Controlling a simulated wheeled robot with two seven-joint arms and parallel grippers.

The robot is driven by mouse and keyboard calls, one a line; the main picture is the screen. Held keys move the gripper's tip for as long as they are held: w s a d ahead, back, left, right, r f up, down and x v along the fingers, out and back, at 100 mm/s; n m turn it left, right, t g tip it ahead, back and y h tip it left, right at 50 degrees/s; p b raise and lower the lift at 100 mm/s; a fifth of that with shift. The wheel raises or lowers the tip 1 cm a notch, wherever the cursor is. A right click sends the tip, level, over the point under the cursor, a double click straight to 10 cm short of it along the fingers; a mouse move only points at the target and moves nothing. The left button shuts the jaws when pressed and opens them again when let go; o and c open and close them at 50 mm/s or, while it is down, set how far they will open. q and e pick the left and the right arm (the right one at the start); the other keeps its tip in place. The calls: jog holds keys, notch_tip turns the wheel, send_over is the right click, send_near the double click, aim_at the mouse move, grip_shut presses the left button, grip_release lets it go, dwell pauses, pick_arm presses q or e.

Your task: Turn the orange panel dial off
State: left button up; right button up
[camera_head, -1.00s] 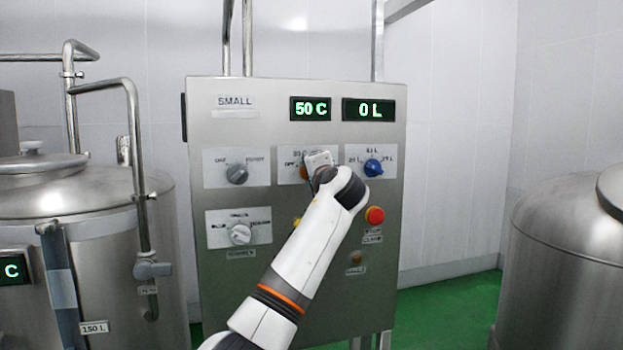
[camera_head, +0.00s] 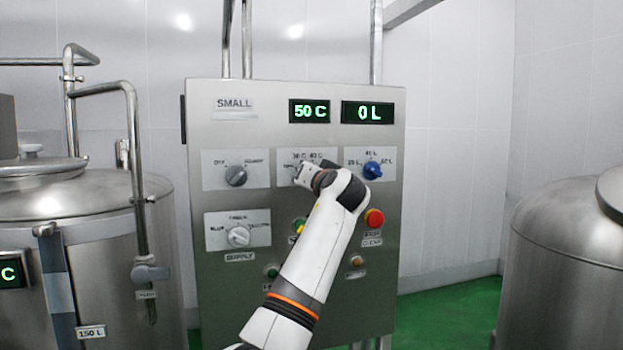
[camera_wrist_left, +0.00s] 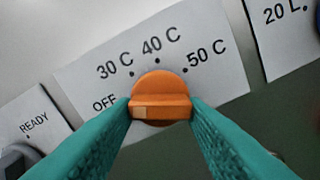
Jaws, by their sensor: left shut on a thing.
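The orange dial (camera_wrist_left: 160,88) sits on a white label marked OFF, 30 C, 40 C and 50 C. In the left wrist view its grip bar lies level, with a pale mark at its left end, close to the OFF side. My left gripper (camera_wrist_left: 161,109) is shut on the bar, with one teal finger at each end. In the head view my left gripper (camera_head: 304,173) covers the dial, and the 30 C and 40 C marks show above it. My right gripper is not in view.
A blue dial (camera_head: 372,170) is just right of my gripper, with a red button (camera_head: 374,218) below it. Grey dials (camera_head: 236,175) and (camera_head: 239,236) are on the left. Steel tanks (camera_head: 90,215) and (camera_head: 560,260) stand on both sides of the panel (camera_head: 215,300).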

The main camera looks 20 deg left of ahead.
pick_arm(q)
jog(key=shift+s+r+n, duration=0.1)
jog(key=shift+r+n, duration=0.3)
jog(key=shift+n, duration=0.1)
jog(key=o, duration=0.9)
jog(key=shift+f, duration=0.1)
jog(key=shift+o, duration=0.2)
jog(key=shift+w+a+f, duration=0.1)
jog(key=shift+w+f, duration=0.15)
jog(key=b+v, duration=0.6)
jog(key=v, duration=0.6)
